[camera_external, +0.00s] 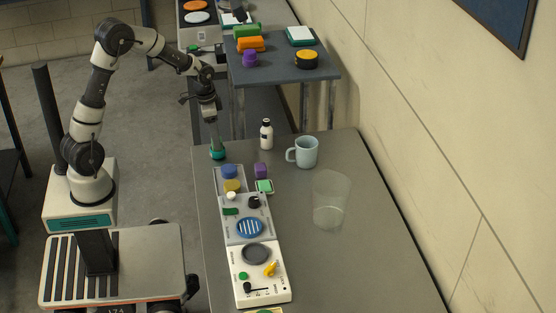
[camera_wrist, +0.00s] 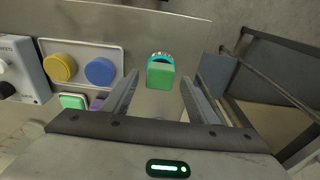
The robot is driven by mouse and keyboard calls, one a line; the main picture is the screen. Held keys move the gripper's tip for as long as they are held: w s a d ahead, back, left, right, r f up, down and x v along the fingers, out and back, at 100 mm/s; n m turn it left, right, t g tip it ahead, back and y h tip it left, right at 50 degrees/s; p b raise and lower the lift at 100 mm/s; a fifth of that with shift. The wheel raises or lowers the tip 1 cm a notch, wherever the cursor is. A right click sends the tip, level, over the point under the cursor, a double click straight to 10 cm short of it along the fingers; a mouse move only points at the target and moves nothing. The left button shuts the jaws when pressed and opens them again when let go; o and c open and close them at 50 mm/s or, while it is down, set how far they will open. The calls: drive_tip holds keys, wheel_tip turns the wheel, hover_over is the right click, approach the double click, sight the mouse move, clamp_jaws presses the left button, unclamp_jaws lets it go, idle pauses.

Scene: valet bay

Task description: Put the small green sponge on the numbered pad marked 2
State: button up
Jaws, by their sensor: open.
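My gripper (camera_external: 215,144) points down over the far left part of the grey table, its jaws open. In the wrist view, a small green block (camera_wrist: 160,76), which looks like the small green sponge, lies between the two open fingers, with a gap on each side. A teal ribbed round thing (camera_wrist: 160,57) shows right behind it, partly hidden. In the external view, they show as one green-teal spot (camera_external: 217,154) just below my fingertips. I cannot read a number 2 on any pad.
A row of panels (camera_external: 239,205) with knobs and round pads runs along the table's left side. A purple block (camera_external: 261,170) and green-white square (camera_external: 264,186) are beside it. A white bottle (camera_external: 266,134), blue mug (camera_external: 306,152) and clear cup (camera_external: 329,200) stand to the right.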

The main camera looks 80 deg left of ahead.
wheel_tip(320, 180, up, 11)
drive_tip(key=s, duration=0.1)
drive_tip(key=shift+s+f+p, duration=0.15)
drive_tip(key=shift+f+p, duration=0.05)
drive_tip(key=shift+p, duration=0.25)
drive_tip(key=s+d+r+t, duration=0.1)
drive_tip(key=s+d+r, duration=0.25)
drive_tip(key=d, duration=0.35)
drive_tip(key=s+d+r+t, duration=0.1)
drive_tip(key=s+d+r, duration=0.2)
drive_tip(key=d+r, duration=0.3)
drive_tip(key=s+d+t, duration=0.2)
drive_tip(key=s+d, duration=0.7)
drive_tip(key=shift+s, duration=0.15)
